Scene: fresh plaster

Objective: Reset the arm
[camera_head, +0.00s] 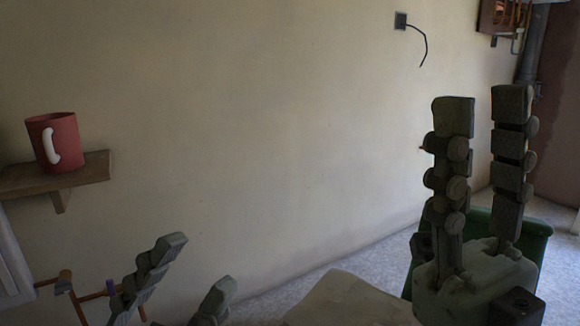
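My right gripper (483,96) is upright on the right side of the head view, its two dark jointed fingers pointing up. The fingers are apart with a clear gap, and nothing is between them. My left gripper (199,264) is low at the left, tilted up to the right. Its two grey fingers are spread apart, and nothing shows between them. Its palm and the lower part of the right-hand finger are cut off by the bottom edge.
A red mug (62,143) with a white handle stands on a wooden wall shelf (88,169) at the left. A green object (537,236) is partly hidden behind my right gripper. Wooden rods (97,295) show beside my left gripper. The plaster wall (280,130) between the grippers is bare.

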